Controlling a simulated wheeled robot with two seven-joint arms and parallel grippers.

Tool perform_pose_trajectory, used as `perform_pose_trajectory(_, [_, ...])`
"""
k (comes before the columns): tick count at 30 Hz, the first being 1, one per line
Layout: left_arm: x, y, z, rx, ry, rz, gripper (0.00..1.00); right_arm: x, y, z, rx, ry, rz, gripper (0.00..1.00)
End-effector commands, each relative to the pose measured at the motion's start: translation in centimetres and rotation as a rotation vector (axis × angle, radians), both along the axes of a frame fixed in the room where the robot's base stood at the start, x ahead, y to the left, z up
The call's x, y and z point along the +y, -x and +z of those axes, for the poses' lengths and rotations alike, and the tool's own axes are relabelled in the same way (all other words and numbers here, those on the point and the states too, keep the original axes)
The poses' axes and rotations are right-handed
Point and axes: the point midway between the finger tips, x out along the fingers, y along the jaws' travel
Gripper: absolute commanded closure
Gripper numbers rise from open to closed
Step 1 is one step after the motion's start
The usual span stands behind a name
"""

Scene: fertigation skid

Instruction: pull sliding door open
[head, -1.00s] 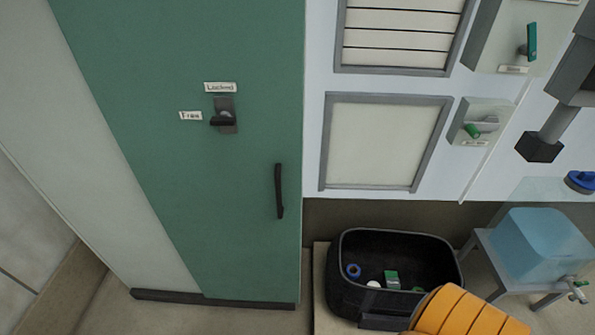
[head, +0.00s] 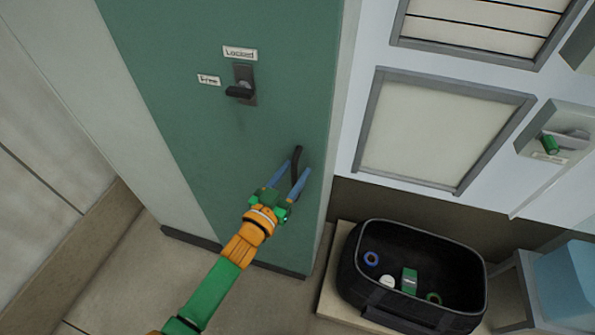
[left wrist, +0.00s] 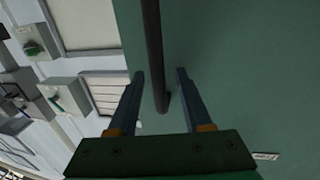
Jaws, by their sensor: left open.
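The green sliding door (head: 205,135) fills the left middle of the head view. Its dark upright bar handle (head: 297,160) is near the door's right edge. My left gripper (head: 294,178) is open, with its two blue fingers on either side of the handle's lower part. In the left wrist view, the handle (left wrist: 152,60) runs between the open fingers (left wrist: 160,82), with a gap on both sides. A dark latch (head: 241,88) sits higher on the door, with its lever pointing left, between a "Locked" label (head: 240,53) above and a "Free" label (head: 208,80) at left.
A black open bag (head: 345,285) with several small items stands on a low board right of the door. Framed panels (head: 440,130) and a switch box (head: 555,135) are on the wall at right. Bare floor (head: 120,250) lies left of the door's base.

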Motion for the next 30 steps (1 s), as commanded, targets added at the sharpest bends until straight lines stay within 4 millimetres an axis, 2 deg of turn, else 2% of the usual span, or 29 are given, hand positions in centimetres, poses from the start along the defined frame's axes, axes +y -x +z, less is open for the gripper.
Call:
perform_pose_trajectory(7, [-0.14,-0.28,-0.02,0.0,-0.001,0.0,0.5,-0.17,-0.02,-0.02,-0.001,0.003,0.001,0.55])
perform_pose_trajectory(8, [-0.14,-0.27,-0.02,0.0,-0.001,0.0,0.56,-0.2,-0.02,-0.02,-0.001,0.003,0.001,0.55])
perform_pose_trajectory(12, [-0.13,-0.26,-0.03,0.0,-0.001,0.0,0.94,-0.3,-0.02,-0.01,0.0,0.005,0.002,0.55])
perform_pose_trajectory(13, [-0.12,-0.26,-0.03,0.0,-0.001,0.0,1.0,-0.33,-0.02,-0.01,0.0,0.005,0.002,0.55])
perform_pose_trajectory(30, [-0.11,-0.25,-0.05,0.001,-0.002,0.001,1.0,-0.58,-0.03,-0.01,-0.001,0.009,0.002,0.55])
